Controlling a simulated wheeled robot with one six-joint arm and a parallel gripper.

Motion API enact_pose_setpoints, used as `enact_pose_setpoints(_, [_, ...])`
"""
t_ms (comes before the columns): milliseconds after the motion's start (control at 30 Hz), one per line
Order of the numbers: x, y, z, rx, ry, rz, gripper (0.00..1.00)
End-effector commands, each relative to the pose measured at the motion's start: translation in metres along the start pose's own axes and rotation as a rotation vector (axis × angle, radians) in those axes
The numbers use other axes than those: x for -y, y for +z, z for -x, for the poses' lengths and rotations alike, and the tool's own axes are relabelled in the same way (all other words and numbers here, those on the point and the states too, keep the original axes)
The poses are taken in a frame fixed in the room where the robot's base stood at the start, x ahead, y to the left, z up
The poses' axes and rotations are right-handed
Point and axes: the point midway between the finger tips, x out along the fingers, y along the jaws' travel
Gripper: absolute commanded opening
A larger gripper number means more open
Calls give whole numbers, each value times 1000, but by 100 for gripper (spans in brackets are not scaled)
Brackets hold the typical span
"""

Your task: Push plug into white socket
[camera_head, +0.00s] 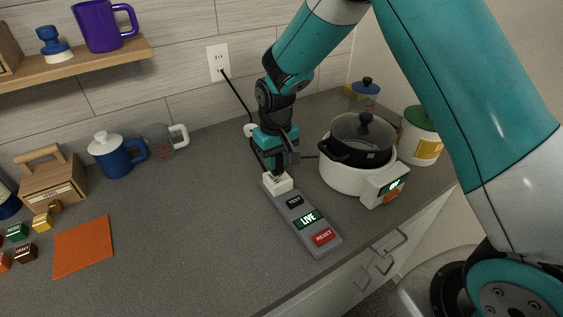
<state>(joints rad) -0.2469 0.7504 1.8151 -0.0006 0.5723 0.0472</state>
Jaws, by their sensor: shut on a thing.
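The white socket (277,184) is a small block at the far end of a grey strip (318,246) on the counter. The strip carries a dark TEST button, a green LIVE panel and a red RESET button. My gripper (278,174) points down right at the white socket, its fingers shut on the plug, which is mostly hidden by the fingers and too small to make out. I cannot tell how deep the plug sits. A white coil stove (344,178) with a black lidded pot (362,140) stands to the right, its small display lit green.
A wall outlet (218,63) has a black cord running down behind my gripper. A green-lidded canister (418,137) stands right. Counter left of the strip is clear.

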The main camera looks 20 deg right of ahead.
Motion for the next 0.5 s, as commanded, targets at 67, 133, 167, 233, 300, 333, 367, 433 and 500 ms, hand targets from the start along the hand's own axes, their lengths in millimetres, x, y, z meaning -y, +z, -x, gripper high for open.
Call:
enact_pose_setpoints(67, [-1, 1, -12, 5, 0, -1, 4])
enact_pose_setpoints(133, [-1, 0, -20, 3, 0, -2, 4])
enact_pose_setpoints(167, [-1, 1, -23, 3, 0, -2, 0])
enact_pose_setpoints(233, [-2, 1, -26, 3, 0, -2, 0])
enact_pose_setpoints(300, [-2, 1, -27, 3, 0, -3, 0])
enact_pose_setpoints(333, [-2, 1, -28, 4, 1, -3, 0])
enact_pose_setpoints(367, [-2, 1, -28, 4, 1, -3, 0])
enact_pose_setpoints(433, [-2, 2, -29, 6, 1, -3, 36])
enact_pose_setpoints(500, [-2, 2, -29, 7, 1, -4, 52])
